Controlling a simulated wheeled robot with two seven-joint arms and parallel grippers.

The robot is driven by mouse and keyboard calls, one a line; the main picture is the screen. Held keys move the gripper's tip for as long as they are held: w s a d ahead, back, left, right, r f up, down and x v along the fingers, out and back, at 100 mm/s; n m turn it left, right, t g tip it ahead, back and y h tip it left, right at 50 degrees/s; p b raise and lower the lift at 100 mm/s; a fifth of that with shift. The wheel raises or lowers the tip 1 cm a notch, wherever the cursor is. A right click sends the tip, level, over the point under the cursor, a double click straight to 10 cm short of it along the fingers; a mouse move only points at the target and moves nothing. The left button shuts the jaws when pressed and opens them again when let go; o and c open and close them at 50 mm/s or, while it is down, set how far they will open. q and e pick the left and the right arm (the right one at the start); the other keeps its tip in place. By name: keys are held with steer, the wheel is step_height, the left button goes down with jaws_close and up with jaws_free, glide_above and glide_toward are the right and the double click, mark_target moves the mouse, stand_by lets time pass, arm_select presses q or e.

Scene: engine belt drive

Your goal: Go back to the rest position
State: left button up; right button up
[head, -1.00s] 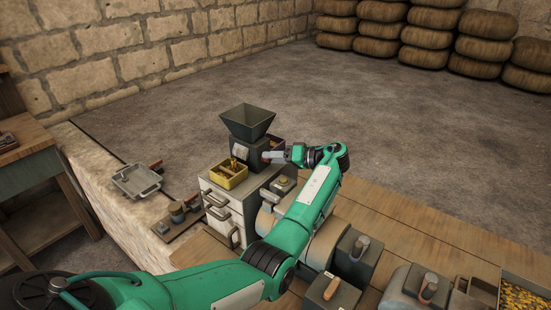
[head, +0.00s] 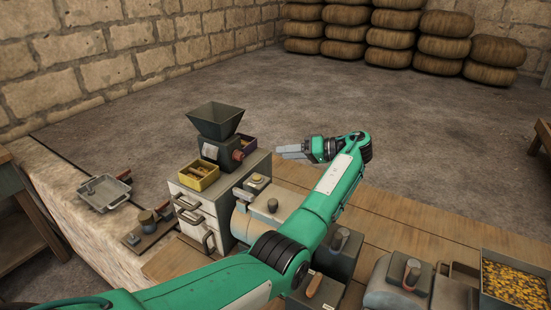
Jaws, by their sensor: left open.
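My left arm comes in from the lower left and reaches across the bench. Its left gripper (head: 279,152) is open and empty, in the air to the right of the grey hopper machine (head: 216,151). The gripper points left, clear of the machine. My right gripper does not show.
The hopper machine stands on a drawer cabinet (head: 203,217), with a yellow bin (head: 198,185) at its front. Grey machine housings (head: 276,206) sit below my arm. A metal tray (head: 103,195) lies on the left ledge. A crate of yellow pieces (head: 515,281) is at lower right. Open floor lies behind.

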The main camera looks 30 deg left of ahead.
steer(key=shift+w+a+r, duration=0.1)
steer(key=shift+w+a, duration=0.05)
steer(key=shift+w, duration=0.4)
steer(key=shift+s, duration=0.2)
